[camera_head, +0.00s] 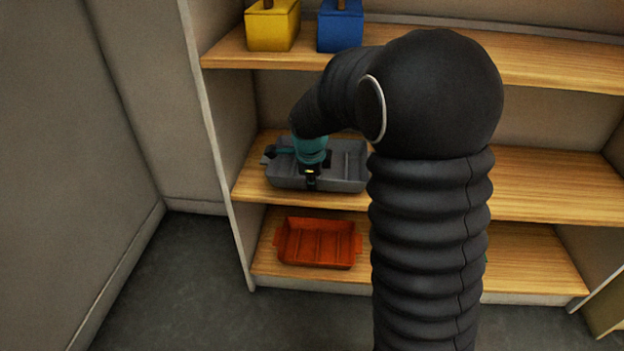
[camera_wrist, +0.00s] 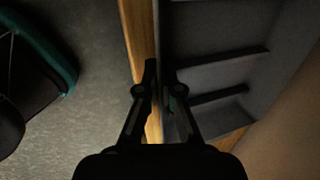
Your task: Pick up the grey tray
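The grey tray (camera_head: 347,168) is on the middle shelf, near its left end, and looks level. My gripper (camera_head: 311,182) comes down from above at the tray's front side. In the wrist view, the two fingers of my gripper (camera_wrist: 163,78) are close together, one on each side of the tray's wall, and look shut on it. The ribbed inside of the grey tray (camera_wrist: 215,73) lies to the right of the fingers. My arm hides part of the shelf to the right of the tray.
An orange tray (camera_head: 318,244) sits on the bottom shelf below. A yellow bin (camera_head: 272,27) and a blue bin (camera_head: 340,28) stand on the top shelf. The unit's side panel (camera_head: 222,160) is close to the tray's left. The middle shelf (camera_head: 540,186) is bare at right.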

